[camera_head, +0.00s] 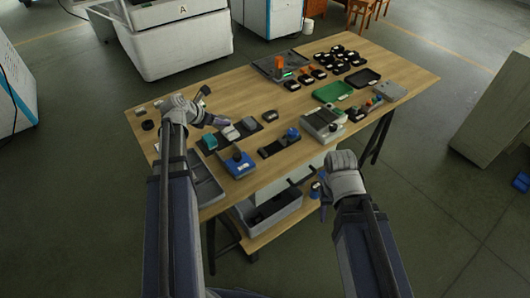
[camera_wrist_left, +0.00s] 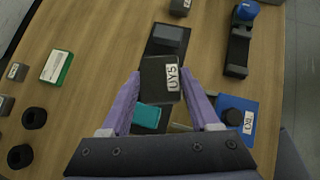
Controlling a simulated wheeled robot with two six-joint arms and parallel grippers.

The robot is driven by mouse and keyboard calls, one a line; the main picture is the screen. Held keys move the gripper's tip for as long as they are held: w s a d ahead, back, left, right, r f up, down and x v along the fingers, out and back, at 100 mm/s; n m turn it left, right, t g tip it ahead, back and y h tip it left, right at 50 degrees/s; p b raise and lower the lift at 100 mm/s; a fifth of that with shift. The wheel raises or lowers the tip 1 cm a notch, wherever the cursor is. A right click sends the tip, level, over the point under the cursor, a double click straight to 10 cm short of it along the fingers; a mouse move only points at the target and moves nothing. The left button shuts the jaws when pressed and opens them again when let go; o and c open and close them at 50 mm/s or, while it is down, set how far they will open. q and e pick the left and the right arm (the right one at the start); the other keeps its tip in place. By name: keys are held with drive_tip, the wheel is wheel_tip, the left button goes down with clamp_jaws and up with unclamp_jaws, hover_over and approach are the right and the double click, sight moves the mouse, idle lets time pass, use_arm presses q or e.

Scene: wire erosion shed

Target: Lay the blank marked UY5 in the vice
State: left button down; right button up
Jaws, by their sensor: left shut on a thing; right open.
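The blank marked UY5 (camera_wrist_left: 160,82) is a dark block with a white label, between the purple fingers of my left gripper (camera_wrist_left: 165,100). In the head view my left gripper (camera_head: 217,121) is over the left part of the table, shut on the blank (camera_head: 229,132). What looks like the vice is a black bed (camera_wrist_left: 160,47) with a teal block (camera_wrist_left: 147,116) at one end and a grey block at the other. The blank is over or between these blocks; I cannot tell whether it touches the bed. My right gripper (camera_head: 345,178) is open and empty off the table's front edge.
A blue box with a black knob (camera_head: 240,165) stands in front of the bed. A black rail with a blue knob (camera_head: 280,144) lies to its right. Grey trays, a green tray (camera_head: 333,91) and several dark parts fill the right and back. Bare wood shows at the back left.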

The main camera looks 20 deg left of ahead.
use_arm(q)
drive_tip(key=w+d+r+m+g+h+p, duration=0.1)
drive_tip(key=d+m, duration=0.1)
drive_tip(key=d, duration=0.7)
drive_tip(key=w+d+r+m+g+h, duration=0.1)
drive_tip(key=d+m+h, duration=0.1)
drive_tip(key=d, duration=0.8)
drive_tip(key=b, duration=1)
approach(277, 145)
drive_tip(key=x, duration=0.5)
drive_tip(key=shift+d+f, duration=0.15)
drive_tip(key=shift+d, duration=0.1)
drive_tip(key=shift+f, duration=0.2)
drive_tip(key=shift+c, duration=0.6)
unclamp_jaws()
drive_tip(key=shift+r, duration=0.1)
